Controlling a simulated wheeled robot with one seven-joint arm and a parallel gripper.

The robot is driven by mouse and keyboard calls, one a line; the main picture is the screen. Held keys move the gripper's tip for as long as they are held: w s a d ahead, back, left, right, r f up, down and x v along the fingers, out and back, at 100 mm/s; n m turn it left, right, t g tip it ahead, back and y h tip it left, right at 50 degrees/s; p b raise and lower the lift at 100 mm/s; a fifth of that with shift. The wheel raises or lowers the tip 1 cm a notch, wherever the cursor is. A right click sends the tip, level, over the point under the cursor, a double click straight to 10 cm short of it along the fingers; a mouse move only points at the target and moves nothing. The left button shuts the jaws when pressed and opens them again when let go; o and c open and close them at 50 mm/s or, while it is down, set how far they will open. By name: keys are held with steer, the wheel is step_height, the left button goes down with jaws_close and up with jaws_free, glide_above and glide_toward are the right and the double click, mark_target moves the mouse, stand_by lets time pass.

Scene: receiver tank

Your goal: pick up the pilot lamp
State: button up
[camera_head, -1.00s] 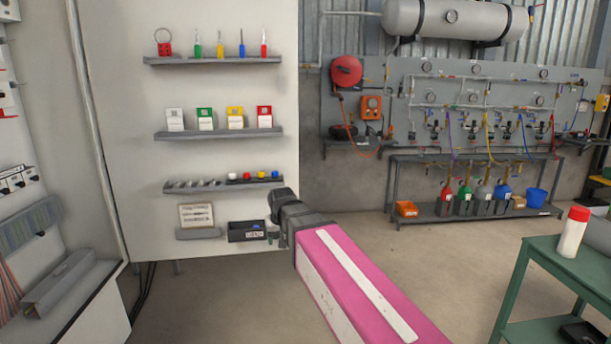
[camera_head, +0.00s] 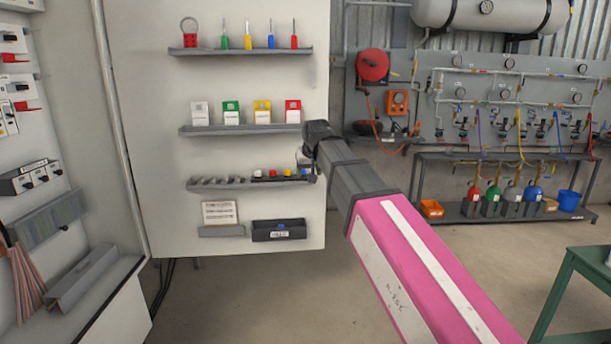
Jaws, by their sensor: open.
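Small round coloured caps, which look like the pilot lamps, stand in a row on a dark strip at the right end of the third shelf. They are white (camera_head: 258,174), red (camera_head: 272,173), yellow (camera_head: 287,173) and blue (camera_head: 303,171). I cannot tell which one the task means. My gripper (camera_head: 308,172) hangs down at that shelf's right end, close to the blue cap. It is open, small and partly lost against the shelf; contact cannot be told. A small blue item (camera_head: 281,225) shows in a black bin (camera_head: 279,235) below.
The third shelf (camera_head: 215,184) has empty grey slots at left. A shelf above (camera_head: 240,130) holds coloured tag boxes, with the top shelf (camera_head: 240,51) holding a red padlock and screwdrivers. A framed card (camera_head: 219,212) sits left of the bin. A green table (camera_head: 580,290) stands at right.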

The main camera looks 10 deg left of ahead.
glide_toward(303, 177)
steer(key=w+a+f, duration=0.1)
steer(key=w+f, duration=0.1)
steer(key=w, duration=0.1)
steer(key=w+a, duration=0.1)
steer(key=shift+w+a, duration=0.1)
steer(key=shift+w, duration=0.15)
steer(key=shift+x, duration=1.25)
steer(key=shift+s+f, duration=0.1)
steer(key=shift+s, duration=0.05)
steer(key=c, duration=1.1)
